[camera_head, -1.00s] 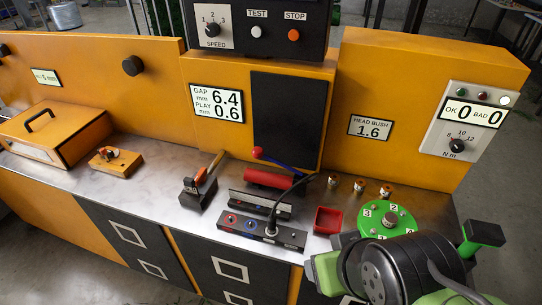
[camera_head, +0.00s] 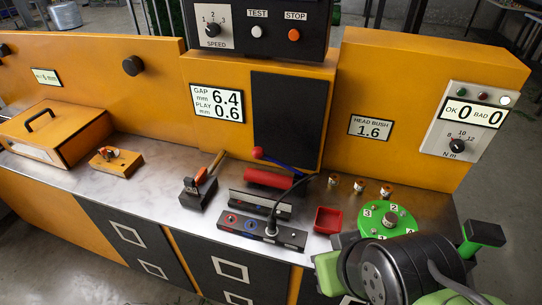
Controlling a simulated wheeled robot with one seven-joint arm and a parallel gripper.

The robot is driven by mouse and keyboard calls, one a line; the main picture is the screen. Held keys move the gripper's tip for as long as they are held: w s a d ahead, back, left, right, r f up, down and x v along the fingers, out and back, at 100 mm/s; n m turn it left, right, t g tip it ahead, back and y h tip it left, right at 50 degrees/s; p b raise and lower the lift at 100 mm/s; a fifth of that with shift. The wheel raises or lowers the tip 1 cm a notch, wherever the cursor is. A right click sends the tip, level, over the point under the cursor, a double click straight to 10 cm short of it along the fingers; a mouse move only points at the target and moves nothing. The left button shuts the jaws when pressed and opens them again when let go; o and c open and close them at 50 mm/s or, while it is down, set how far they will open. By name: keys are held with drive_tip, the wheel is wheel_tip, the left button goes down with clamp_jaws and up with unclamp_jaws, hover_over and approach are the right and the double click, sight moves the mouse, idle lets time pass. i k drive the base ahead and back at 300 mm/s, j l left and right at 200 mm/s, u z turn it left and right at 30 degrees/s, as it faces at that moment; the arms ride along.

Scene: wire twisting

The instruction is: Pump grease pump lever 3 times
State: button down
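The grease pump appears to be the red cylinder (camera_head: 268,178) lying on the metal bench top, near the dark panel. Its blue lever (camera_head: 282,163) slants up to the left and ends in a round red knob (camera_head: 257,153). My green and black arm fills the lower right, to the right of the pump and nearer the camera. Nothing of mine touches the lever. My gripper's fingers cannot be made out among the arm parts, so I cannot tell whether they are open or shut.
A black box with a cable (camera_head: 270,232) and a hammer (camera_head: 200,185) lie near the pump. A red bin (camera_head: 328,220), several small metal pieces and a green numbered disc (camera_head: 388,217) are to the right. An orange cabinet (camera_head: 420,100) stands behind.

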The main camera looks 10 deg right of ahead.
sight(257, 152)
drive_tip(key=i+j+u, duration=0.5)
drive_tip(key=j+u, duration=0.25)
